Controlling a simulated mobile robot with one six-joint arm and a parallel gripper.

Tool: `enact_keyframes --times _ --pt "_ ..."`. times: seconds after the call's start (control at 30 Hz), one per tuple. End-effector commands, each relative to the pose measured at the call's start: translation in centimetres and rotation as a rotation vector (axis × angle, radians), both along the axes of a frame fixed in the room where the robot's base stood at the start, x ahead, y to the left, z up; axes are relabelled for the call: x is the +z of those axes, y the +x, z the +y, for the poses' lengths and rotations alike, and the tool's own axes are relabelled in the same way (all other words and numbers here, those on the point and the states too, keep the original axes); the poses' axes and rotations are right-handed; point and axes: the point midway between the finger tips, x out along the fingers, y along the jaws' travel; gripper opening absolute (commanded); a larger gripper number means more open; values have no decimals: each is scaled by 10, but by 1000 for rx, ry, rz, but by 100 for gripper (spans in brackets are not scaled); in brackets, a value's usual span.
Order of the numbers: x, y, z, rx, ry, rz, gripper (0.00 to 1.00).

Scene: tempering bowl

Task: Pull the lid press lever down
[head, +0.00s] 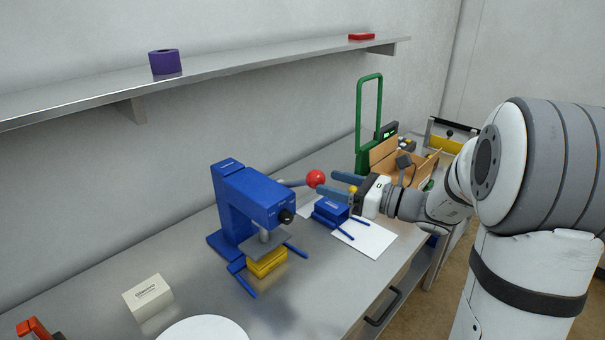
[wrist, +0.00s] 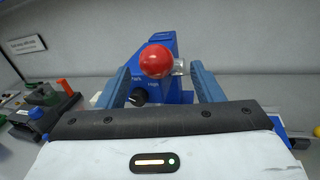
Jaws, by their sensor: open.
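The blue lid press (head: 232,200) stands on the steel bench in the head view. Its lever (head: 293,183) sticks out to the right, roughly level, and ends in a red ball knob (head: 316,179). A yellow block (head: 267,262) sits under the press plate (head: 265,246). My gripper (head: 342,184) is open just right of the knob, its blue fingers pointing at it. In the wrist view the red knob (wrist: 156,61) shows between the two open fingers (wrist: 160,88), with the press (wrist: 175,92) behind. I cannot tell whether a finger touches the knob.
A second blue fixture (head: 331,211) and a white sheet (head: 365,238) lie below my gripper. A green frame (head: 360,130) and a cardboard box (head: 390,165) stand behind it. A white label box (head: 149,297) and a white round thing (head: 203,330) are at the front left. A shelf (head: 220,73) runs above.

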Motion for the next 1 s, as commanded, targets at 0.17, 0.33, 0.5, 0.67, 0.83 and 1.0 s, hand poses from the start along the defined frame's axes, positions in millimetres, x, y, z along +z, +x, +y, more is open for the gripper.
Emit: enact_keyframes --times 0.17,0.33,0.5,0.67,0.83,1.0 --pt "2 13 28 10 -1 1 60" --pt "2 26 50 9 -2 0 60" --pt "1 33 63 9 -3 -1 60" --pt "0 34 65 7 -4 -1 60" --pt "0 34 65 8 -4 -1 58" --pt "0 34 65 8 -4 -1 44"
